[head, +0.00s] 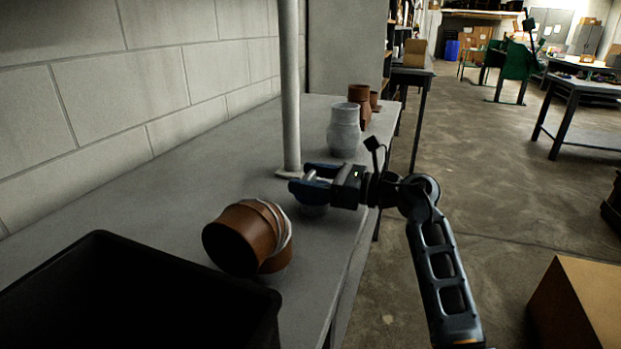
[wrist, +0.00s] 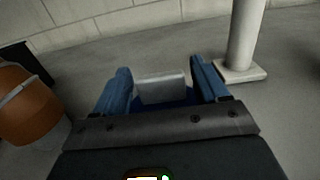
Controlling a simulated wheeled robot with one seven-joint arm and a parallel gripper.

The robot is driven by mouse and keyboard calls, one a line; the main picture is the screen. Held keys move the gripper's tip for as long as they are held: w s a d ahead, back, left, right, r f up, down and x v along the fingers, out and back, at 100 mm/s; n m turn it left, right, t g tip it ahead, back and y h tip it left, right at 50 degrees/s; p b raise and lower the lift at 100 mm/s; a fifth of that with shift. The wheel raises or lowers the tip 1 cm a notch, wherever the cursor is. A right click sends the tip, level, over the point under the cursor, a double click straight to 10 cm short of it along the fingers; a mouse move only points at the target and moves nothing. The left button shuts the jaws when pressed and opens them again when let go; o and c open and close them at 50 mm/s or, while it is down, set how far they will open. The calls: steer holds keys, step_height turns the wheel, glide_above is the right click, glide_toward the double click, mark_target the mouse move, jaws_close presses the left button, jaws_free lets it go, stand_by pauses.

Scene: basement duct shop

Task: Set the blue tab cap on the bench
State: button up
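My gripper (head: 312,186) is over the bench (head: 190,200), near the foot of the pole. In the wrist view its two blue fingers (wrist: 162,88) stand on either side of a pale grey tab (wrist: 162,86), which spans nearly all the space between them. The gripper looks shut on the tab. I cannot tell whether the cap's underside touches the bench.
A brown duct elbow (head: 245,238) lies left of the gripper, beside a black bin (head: 130,262). A white pole (head: 290,90) rises from the bench close behind the gripper. A grey pipe fitting (head: 344,130) and brown pots (head: 360,100) stand farther back. Bare bench lies along the wall.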

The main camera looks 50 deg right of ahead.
steer(key=shift+o, duration=0.7)
steer(key=shift+r, duration=0.1)
steer(key=shift+r, duration=0.2)
steer(key=v, duration=1.2)
steer(key=shift+b, duration=0.4)
